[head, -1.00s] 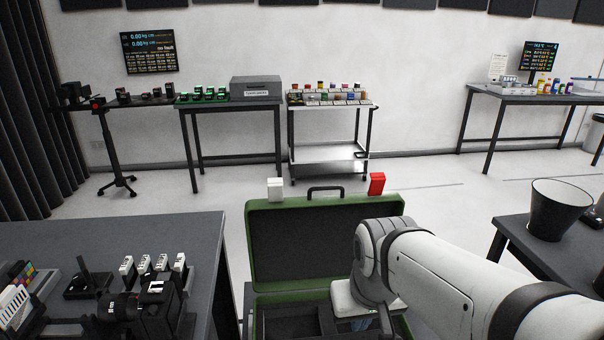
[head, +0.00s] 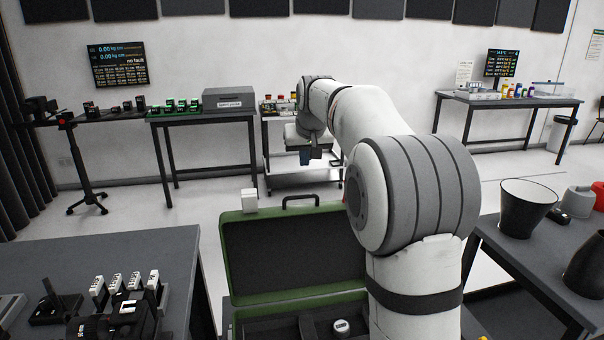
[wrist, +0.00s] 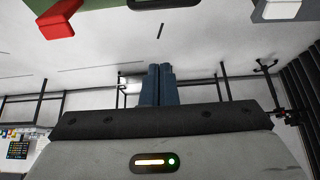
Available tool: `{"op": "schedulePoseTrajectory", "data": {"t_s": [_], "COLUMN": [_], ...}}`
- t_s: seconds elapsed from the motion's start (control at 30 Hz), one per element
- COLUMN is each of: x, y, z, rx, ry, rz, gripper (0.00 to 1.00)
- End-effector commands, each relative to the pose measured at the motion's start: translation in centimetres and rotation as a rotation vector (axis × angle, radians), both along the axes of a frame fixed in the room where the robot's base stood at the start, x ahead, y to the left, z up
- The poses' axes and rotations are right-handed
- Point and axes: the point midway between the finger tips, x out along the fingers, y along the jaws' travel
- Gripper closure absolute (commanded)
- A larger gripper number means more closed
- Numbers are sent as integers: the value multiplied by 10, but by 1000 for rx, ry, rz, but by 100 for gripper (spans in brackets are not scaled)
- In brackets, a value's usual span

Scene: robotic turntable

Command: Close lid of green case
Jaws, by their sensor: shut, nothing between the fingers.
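The green case (head: 226,262) stands open in the head view, its lid (head: 290,252) upright with the dark lining facing me. My arm hides the lid's right side. My gripper (head: 311,160) is beyond and above the lid, pointing down, apart from it and empty. In the wrist view, its blue fingers (wrist: 157,84) are together.
A dark table (head: 120,255) with a camera (head: 125,315) is at left. Another table (head: 560,270) with a black cone-shaped bin (head: 527,205) is at right. A white-topped item (head: 341,327) lies inside the case. A cart (head: 290,180) stands by the back wall, with open floor before it.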

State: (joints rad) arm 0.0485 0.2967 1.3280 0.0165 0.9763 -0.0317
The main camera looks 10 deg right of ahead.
Motion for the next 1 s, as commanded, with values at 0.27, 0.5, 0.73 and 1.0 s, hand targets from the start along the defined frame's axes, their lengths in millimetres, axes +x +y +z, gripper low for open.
{"op": "schedulePoseTrajectory", "data": {"t_s": [0.27, 0.5, 0.73, 1.0], "x": [27, 35, 12, 6], "y": [0, 0, 1, 1], "z": [-48, -79, -85, -86], "rx": [0, 0, 0, 0], "ry": [6, 0, 2, 1], "rz": [1, 1, 2, 2], "gripper": [100, 100, 100, 100]}}
